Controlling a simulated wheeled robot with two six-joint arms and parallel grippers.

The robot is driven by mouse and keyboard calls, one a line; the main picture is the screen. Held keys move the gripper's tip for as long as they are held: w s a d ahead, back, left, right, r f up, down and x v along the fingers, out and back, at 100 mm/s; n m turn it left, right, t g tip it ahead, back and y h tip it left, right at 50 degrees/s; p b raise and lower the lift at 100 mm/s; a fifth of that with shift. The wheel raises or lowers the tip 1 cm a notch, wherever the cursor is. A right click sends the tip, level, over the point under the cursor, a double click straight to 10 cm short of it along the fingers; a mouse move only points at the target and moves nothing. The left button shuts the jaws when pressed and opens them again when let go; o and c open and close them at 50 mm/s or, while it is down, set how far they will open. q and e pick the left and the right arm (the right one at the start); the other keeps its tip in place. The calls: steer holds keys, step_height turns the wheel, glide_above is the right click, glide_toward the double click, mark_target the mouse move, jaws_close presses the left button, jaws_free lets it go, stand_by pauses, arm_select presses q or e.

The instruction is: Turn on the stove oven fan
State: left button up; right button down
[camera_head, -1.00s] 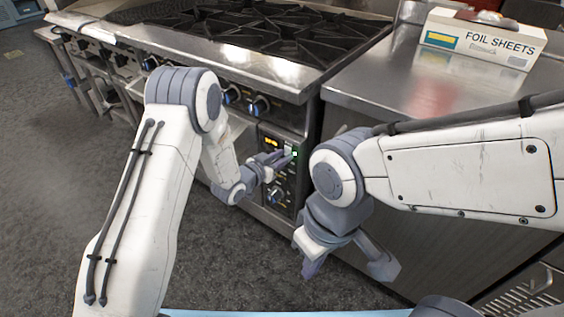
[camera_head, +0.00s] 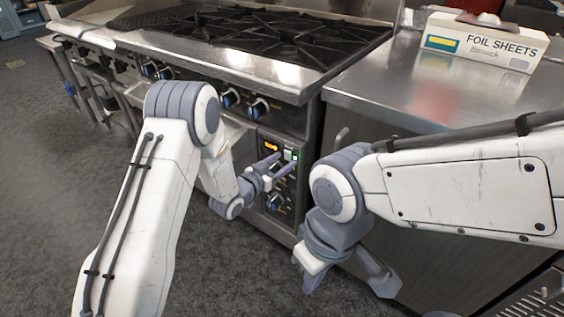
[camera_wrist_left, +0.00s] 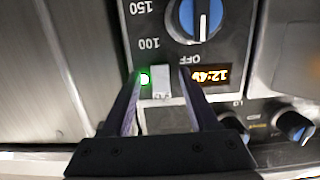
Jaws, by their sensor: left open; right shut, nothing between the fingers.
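The oven control panel (camera_head: 284,152) is on the stove's front at its right end. It has an orange lit display (camera_head: 271,147), a small white switch (camera_head: 288,155) and a lit green light (camera_head: 295,157). The left wrist view shows the panel upside down. There the white switch (camera_wrist_left: 161,82) lies between the open fingers of my left gripper (camera_wrist_left: 160,75), with the green light (camera_wrist_left: 144,80) beside it by one fingertip. I cannot tell whether a finger touches the switch. My left gripper (camera_head: 286,160) also shows in the head view. My right gripper (camera_head: 311,283) is shut and empty, low before the cabinet.
A blue-marked oven dial (camera_wrist_left: 200,18) and stove knobs (camera_head: 258,107) are close to the panel. The steel counter (camera_head: 385,85) to the right carries a foil sheets box (camera_head: 485,42). The floor (camera_head: 50,190) at left is clear.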

arm_select(q)
steer(key=v, duration=1)
steer(key=shift+s+p, duration=0.25)
steer(key=shift+p, duration=0.2)
steer(key=shift+a, duration=0.15)
